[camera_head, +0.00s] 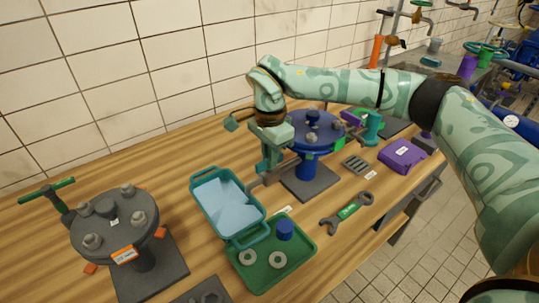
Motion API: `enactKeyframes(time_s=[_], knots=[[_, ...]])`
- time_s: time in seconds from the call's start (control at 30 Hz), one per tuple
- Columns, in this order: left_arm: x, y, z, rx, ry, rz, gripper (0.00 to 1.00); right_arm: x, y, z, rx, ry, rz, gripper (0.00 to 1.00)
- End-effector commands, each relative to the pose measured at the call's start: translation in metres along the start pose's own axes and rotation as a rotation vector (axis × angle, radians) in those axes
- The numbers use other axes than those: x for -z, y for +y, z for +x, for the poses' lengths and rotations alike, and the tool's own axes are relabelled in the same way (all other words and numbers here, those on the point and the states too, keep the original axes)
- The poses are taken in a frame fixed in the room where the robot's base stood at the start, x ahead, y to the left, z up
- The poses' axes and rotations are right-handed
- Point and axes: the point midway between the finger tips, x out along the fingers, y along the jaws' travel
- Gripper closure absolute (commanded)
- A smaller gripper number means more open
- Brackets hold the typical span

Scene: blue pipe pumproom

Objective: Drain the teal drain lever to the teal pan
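The teal pan (253,209) is a rectangular open tray on the wooden bench. Its inside shows a flat pale-blue surface; I cannot tell if that is liquid or the bottom. My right gripper (264,172) points down just behind the pan's right side, in front of the blue flanged unit (312,130). A dark grey bar, perhaps a spout, runs from the unit's side towards the pan, close to the fingertips. I cannot pick out a teal drain lever; it may be hidden by the gripper. Whether the fingers hold something is unclear. My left gripper is out of view.
A green tray (299,262) with a blue cap and washers touches the pan's front. A grey flanged unit (116,225) with a green-handled lever stands left. Bench between grey unit and pan is clear.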

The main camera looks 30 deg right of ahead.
Motion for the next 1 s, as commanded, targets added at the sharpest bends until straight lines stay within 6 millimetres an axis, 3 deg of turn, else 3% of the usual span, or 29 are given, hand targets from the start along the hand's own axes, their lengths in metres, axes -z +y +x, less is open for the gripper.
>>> enactKeyframes(time_s=[0.47, 1.0], knots=[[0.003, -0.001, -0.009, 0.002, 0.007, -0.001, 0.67, 0.000, 0.000, -0.003, 0.001, 0.000, 0.052, 1.00], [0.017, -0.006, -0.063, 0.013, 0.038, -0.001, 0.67, 0.000, 0.000, -0.006, 0.001, 0.000, 0.486, 1.00]])
